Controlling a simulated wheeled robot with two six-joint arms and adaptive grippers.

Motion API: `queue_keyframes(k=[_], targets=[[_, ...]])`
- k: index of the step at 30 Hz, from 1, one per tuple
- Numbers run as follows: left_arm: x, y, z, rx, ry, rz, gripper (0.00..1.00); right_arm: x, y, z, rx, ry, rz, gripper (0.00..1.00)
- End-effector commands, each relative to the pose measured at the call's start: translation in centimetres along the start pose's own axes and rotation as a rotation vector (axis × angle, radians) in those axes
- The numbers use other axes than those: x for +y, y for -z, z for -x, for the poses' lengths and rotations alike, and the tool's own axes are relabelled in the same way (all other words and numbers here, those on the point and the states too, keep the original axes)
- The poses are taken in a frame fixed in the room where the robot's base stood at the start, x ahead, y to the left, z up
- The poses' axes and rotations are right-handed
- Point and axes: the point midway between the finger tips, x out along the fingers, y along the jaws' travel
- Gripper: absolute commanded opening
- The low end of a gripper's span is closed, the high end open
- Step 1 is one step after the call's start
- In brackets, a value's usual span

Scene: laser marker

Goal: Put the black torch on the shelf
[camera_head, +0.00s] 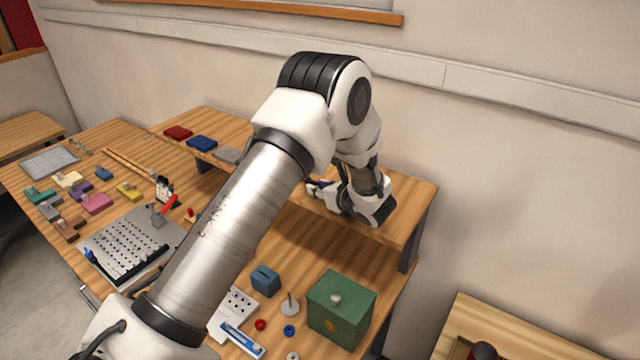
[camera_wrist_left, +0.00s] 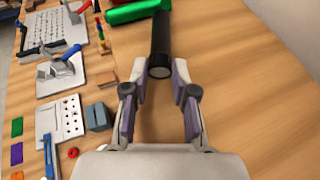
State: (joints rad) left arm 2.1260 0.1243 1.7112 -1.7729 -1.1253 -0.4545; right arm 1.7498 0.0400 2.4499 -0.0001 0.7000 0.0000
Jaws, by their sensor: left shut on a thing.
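The black torch (camera_wrist_left: 160,45) shows in the left wrist view as a dark cylinder, with its round lens end toward the camera. My left gripper (camera_wrist_left: 159,76) is shut on it near that end. In the head view my left gripper (camera_head: 350,203) is low over the right part of the raised wooden shelf (camera_head: 408,205). My arm hides much of the shelf there, and I cannot make out the torch. Whether the torch touches the shelf I cannot tell. My right gripper is not in view.
A green cylinder (camera_wrist_left: 138,11) lies close to the torch's far part. Red (camera_head: 178,132) and blue (camera_head: 201,143) pieces lie at the shelf's left. Below, the table holds a green box (camera_head: 341,308), a small blue box (camera_head: 265,280) and a pegged board (camera_head: 125,245).

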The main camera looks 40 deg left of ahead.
Motion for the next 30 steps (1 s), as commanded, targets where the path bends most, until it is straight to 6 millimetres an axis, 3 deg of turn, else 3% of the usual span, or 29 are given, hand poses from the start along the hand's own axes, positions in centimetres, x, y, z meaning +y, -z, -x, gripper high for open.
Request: queue_keyframes(k=[4,5,6,7,17,19,23,30], targets=[[0.0,0.4,-0.2,0.0,0.0,0.0,0.0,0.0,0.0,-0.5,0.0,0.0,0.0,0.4],[0.0,0.3,-0.1,0.0,0.0,0.0,0.34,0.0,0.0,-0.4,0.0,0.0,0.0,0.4],[0.0,0.2,-0.1,0.0,0.0,0.0,0.48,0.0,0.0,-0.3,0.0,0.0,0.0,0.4],[0.0,0.2,-0.1,0.0,0.0,0.0,0.52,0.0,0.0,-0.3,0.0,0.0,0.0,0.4],[0.0,-0.2,0.1,0.0,0.0,0.0,0.52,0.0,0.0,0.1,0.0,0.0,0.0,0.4],[-0.1,0.2,0.7,-0.001,0.004,-0.001,0.52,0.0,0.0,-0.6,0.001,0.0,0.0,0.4],[-0.1,0.4,3.3,-0.004,0.005,-0.001,0.52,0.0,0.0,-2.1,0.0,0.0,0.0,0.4],[0.0,0.3,9.5,-0.006,0.004,0.0,0.52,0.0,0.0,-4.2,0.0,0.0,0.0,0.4]])
